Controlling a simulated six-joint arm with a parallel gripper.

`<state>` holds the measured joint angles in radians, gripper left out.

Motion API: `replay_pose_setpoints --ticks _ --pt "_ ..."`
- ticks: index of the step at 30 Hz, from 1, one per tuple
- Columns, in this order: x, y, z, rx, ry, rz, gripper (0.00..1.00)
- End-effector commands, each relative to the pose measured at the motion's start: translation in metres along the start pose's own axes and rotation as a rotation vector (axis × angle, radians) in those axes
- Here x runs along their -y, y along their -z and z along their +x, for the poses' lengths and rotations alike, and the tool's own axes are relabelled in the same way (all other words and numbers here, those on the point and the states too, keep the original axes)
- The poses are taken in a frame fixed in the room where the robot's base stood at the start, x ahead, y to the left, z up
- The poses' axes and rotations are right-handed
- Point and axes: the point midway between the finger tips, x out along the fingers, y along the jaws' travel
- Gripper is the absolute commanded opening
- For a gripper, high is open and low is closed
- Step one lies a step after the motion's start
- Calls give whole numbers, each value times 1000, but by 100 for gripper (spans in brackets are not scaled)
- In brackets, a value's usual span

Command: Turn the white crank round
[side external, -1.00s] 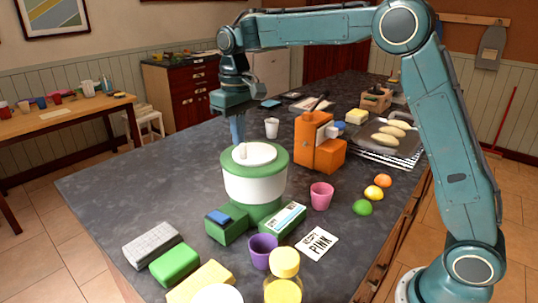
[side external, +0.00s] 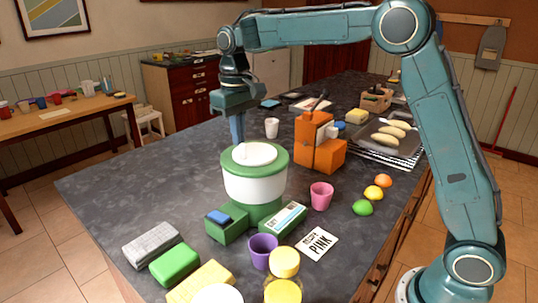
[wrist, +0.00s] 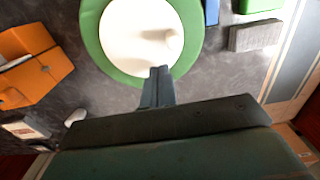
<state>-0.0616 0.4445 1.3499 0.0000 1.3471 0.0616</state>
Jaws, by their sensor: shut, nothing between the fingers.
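A round machine with a green body (side external: 262,212) and a white drum (side external: 255,188) stands on the dark counter. Its top is a white disc with a green rim (wrist: 92,40). The white crank (wrist: 174,39) is a short knob standing on the disc, right of its middle in the wrist view. My gripper (side external: 238,143) points down at the far left edge of the disc in the side view. In the wrist view my gripper (wrist: 160,70) is shut and empty, its tips over the disc's near edge. A gap shows between the tips and the crank in that view.
An orange grinder (side external: 312,142) stands right of the machine, with a white cup (side external: 272,128) behind. A pink cup (side external: 321,195), purple cup (side external: 263,250), yellow jar (side external: 284,275) and green block (side external: 175,264) stand in front. The counter left of the machine is clear.

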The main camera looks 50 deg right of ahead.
Motion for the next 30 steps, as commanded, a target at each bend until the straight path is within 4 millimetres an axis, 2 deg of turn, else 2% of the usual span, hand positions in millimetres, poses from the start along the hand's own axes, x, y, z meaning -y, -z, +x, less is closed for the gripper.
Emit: replay_pose_setpoints --ticks 10,30 --pt "0 0 2 0 0 0 0" --pt "0 0 21 2 0 0 0"
